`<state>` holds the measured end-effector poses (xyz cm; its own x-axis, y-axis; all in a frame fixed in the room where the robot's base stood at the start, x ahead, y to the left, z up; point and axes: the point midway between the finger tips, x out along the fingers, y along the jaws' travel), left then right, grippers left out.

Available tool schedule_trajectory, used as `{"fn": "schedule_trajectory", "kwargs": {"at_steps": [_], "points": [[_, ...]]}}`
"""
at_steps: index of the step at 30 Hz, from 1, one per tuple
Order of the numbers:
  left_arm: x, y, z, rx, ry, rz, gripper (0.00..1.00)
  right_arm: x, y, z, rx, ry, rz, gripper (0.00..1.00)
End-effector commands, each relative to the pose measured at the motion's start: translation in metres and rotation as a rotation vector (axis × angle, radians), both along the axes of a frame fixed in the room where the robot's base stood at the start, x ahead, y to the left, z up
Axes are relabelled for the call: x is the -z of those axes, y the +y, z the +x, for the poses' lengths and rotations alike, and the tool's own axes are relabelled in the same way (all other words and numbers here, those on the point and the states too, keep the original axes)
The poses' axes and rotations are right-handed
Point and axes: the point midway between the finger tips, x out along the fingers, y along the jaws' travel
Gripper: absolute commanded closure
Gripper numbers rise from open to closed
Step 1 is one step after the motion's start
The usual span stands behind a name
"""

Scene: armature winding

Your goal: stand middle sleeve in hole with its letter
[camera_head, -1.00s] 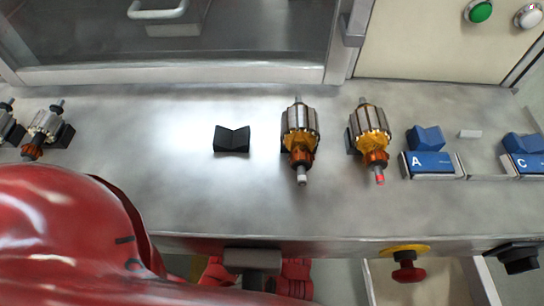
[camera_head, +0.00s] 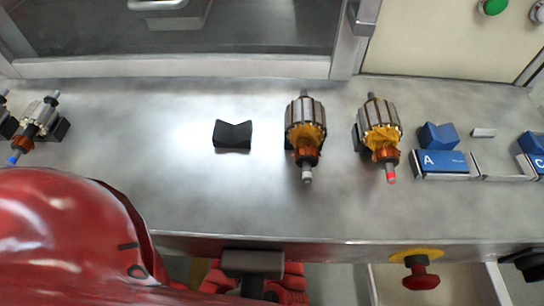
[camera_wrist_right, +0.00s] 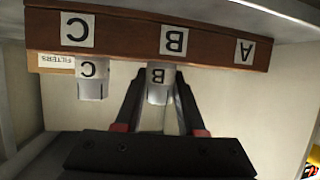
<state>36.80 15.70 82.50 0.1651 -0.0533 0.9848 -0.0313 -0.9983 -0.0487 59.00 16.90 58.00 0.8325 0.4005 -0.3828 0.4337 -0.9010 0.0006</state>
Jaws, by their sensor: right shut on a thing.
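In the right wrist view, my right gripper (camera_wrist_right: 160,90) is shut on a pale sleeve marked B (camera_wrist_right: 158,76), with one dark finger on each side of it. The sleeve is against or just in front of the lower edge of a brown wooden block (camera_wrist_right: 122,40) that bears the letters C, B and A. The sleeve lines up with the block's B label (camera_wrist_right: 174,41). A second pale sleeve marked C (camera_wrist_right: 92,78) is under the C label, to the left. The holes are hidden from this angle. My left gripper is not in view.
The block has a FILTERS label (camera_wrist_right: 57,63). In the head view, several armatures (camera_head: 305,130) lie on the steel bench (camera_head: 190,200), with an empty black V-block (camera_head: 232,135) and blue A holder (camera_head: 440,162). A red stop button (camera_head: 421,277) is at the front edge.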

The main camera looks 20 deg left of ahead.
Motion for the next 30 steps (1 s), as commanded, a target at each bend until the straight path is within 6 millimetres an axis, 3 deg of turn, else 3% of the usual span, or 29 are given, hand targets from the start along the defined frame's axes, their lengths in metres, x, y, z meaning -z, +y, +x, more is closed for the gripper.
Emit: {"fn": "schedule_trajectory", "kwargs": {"at_steps": [4,5,9,20,25,30], "points": [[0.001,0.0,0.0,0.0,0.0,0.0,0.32,0.003,0.0,0.0,0.0,0.0,-0.001,1.0],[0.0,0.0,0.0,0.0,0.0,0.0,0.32,0.002,0.0,0.0,0.0,0.0,-0.001,0.56],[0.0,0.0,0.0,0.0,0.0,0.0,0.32,0.002,0.0,0.0,0.0,0.0,0.0,0.32],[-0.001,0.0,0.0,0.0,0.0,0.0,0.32,-0.001,0.0,-0.001,-0.001,0.0,0.0,0.32],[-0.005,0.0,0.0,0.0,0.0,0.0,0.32,-0.009,-0.007,-0.016,0.0,0.0,0.0,0.32],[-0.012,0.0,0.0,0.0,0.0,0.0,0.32,-0.021,-0.019,-0.044,-0.002,0.001,-0.001,0.32]]}}
